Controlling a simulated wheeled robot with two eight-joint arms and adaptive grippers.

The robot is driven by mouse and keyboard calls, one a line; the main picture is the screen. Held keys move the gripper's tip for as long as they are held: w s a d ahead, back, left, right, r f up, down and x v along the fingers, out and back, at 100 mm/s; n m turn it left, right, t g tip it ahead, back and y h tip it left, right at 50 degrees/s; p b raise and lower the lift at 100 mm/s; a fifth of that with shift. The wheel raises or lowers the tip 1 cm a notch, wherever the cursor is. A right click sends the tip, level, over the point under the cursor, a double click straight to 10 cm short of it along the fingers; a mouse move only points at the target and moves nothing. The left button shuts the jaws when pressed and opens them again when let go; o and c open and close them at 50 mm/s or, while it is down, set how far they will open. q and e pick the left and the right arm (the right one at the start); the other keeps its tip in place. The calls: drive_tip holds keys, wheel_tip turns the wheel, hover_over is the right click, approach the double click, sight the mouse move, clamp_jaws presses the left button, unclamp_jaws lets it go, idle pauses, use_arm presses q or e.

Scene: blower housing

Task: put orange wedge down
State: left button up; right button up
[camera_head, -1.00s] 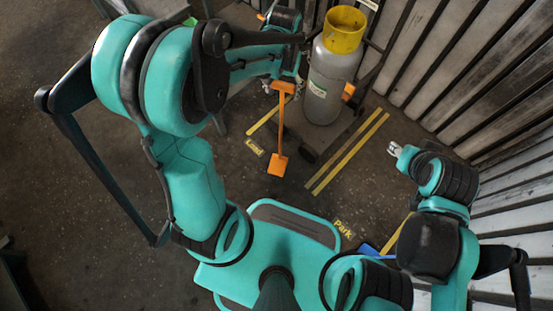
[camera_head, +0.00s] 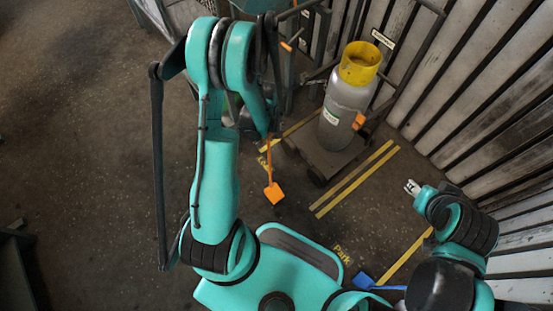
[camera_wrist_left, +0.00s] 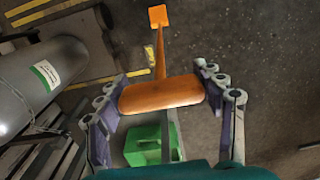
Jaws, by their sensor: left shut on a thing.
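The orange wedge (camera_head: 274,192) is a small orange block on a thin orange shaft in the head view, over the floor left of the cart. In the left wrist view its block (camera_wrist_left: 158,16) is at the top and its wide crossbar handle (camera_wrist_left: 162,94) lies across the jaws. My left gripper (camera_wrist_left: 165,90) is shut on this handle, a finger at each end. In the head view my left arm hides the handle and most of that gripper. I cannot tell whether the block touches the floor. My right gripper (camera_head: 411,187) is at the right, away from the wedge, too small to read.
A grey gas cylinder (camera_head: 345,105) with a yellow collar stands on a cart (camera_head: 318,158) by the slatted wall. Yellow floor lines and a "Park" label (camera_head: 343,254) lie nearby. A blue wedge-like piece (camera_head: 363,281) is by my base. A green box (camera_wrist_left: 147,146) shows in the wrist view.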

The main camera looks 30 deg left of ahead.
use_arm(q)
drive_tip(key=w+a+f+b, duration=0.3)
drive_tip(key=w+f+b, duration=0.2)
drive_tip(key=w+f, duration=0.5)
drive_tip(key=shift+w+a+f+b, duration=0.25)
drive_tip(key=shift+a+f+b, duration=0.1)
drive_tip(key=shift+a, duration=0.05)
drive_tip(key=shift+f, duration=0.1)
drive_tip(key=o, duration=1.6)
drive_tip(key=shift+o, duration=0.2)
